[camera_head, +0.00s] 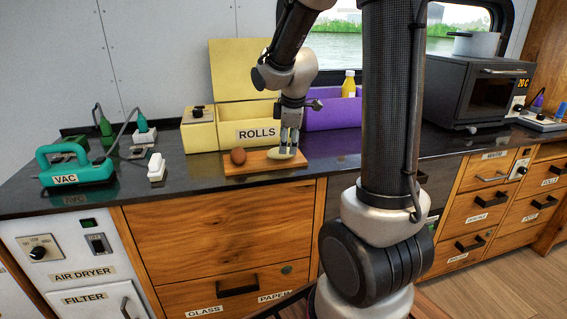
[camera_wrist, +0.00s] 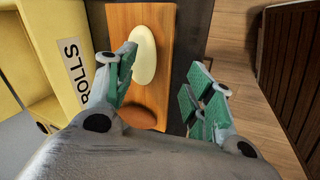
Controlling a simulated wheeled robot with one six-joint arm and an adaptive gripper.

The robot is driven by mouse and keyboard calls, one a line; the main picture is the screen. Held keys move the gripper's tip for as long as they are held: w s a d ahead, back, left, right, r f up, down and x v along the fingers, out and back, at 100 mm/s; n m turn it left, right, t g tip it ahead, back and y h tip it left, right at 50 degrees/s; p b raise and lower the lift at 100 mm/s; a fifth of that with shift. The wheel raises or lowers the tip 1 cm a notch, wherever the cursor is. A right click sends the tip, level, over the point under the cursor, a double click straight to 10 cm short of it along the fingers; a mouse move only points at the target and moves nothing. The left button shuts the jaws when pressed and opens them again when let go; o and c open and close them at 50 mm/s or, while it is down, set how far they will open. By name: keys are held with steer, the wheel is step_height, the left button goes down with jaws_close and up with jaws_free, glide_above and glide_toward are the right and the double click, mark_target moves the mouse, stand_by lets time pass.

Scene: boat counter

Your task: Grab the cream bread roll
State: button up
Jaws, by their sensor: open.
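The cream bread roll (camera_head: 279,154) lies on a wooden board on the counter, below my gripper (camera_head: 289,145). In the wrist view the pale oval roll (camera_wrist: 145,55) appears close beside the left finger's tip, which overlaps its edge. My gripper (camera_wrist: 162,82) is open there, its green-padded fingers spread wide, with nothing held. Whether a finger touches the roll is unclear.
A brown roll (camera_head: 238,156) lies on the same board (camera_head: 262,164), left of the cream one. Behind stand a yellow box labelled ROLLS (camera_head: 243,116) and a purple bin (camera_head: 333,116). A green vac (camera_head: 75,168) is at left. Dark counter is clear right of the board.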

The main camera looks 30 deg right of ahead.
steer(key=w+f+n, duration=0.1)
steer(key=f, duration=0.1)
steer(key=w+f+n, duration=0.1)
steer(key=w+f, duration=0.1)
steer(key=w+f+n+t, duration=0.1)
steer(key=w, duration=0.1)
steer(key=shift+w+d+f, duration=0.15)
steer(key=shift+d+f, duration=0.1)
steer(key=shift+f, duration=0.15)
steer(key=c, duration=0.8)
